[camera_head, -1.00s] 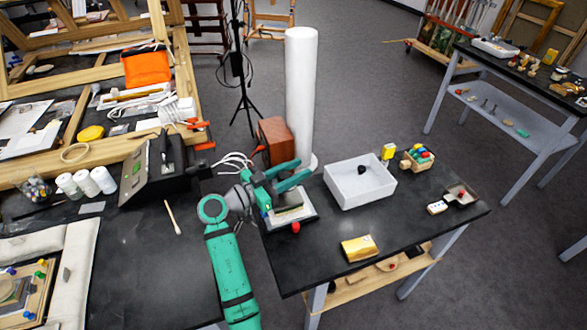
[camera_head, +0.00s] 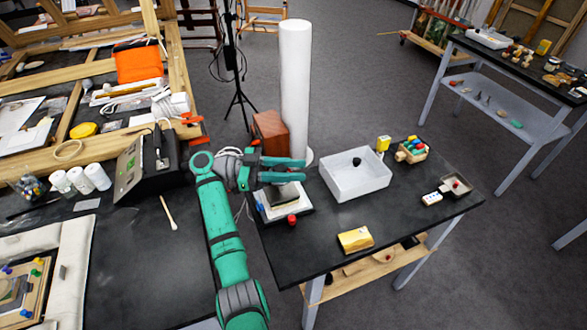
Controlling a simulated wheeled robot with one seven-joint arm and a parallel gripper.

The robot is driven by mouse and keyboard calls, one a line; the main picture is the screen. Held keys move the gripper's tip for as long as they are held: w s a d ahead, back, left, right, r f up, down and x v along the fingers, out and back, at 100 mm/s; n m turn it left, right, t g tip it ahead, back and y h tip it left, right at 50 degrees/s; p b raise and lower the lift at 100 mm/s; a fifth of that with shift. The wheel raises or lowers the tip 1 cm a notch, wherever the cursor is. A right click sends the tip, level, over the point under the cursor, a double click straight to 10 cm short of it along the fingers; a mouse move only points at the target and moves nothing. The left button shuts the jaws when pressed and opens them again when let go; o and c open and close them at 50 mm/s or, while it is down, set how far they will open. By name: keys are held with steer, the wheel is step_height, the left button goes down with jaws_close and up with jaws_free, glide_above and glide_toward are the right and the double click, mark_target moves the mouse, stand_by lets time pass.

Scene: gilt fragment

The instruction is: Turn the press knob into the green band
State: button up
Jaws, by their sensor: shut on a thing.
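A small press (camera_head: 301,208) stands at the left end of the dark table, with a pale base and a dark block on it. A red knob-like piece (camera_head: 292,219) is at its front edge and a small blue piece (camera_head: 259,207) at its left. My teal gripper (camera_head: 303,170) is over the press, its two fingers pointing right. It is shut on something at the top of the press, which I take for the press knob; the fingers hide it. I cannot make out the green band.
A white bin (camera_head: 345,191) with a dark item stands just right of the press. A yellow block (camera_head: 355,239) lies at the front. A tall white roll (camera_head: 295,90) and a brown box (camera_head: 269,133) stand behind my gripper.

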steer(key=shift+f+g, duration=0.2)
steer(key=shift+g, duration=0.2)
steer(key=o, duration=1.1)
steer(key=shift+d, duration=0.1)
steer(key=shift+r, duration=0.1)
steer(key=shift+a, duration=0.45)
steer(key=a, duration=0.3)
steer(key=w+a, duration=0.1)
steer(key=a, duration=0.6)
steer(key=shift+w, duration=0.15)
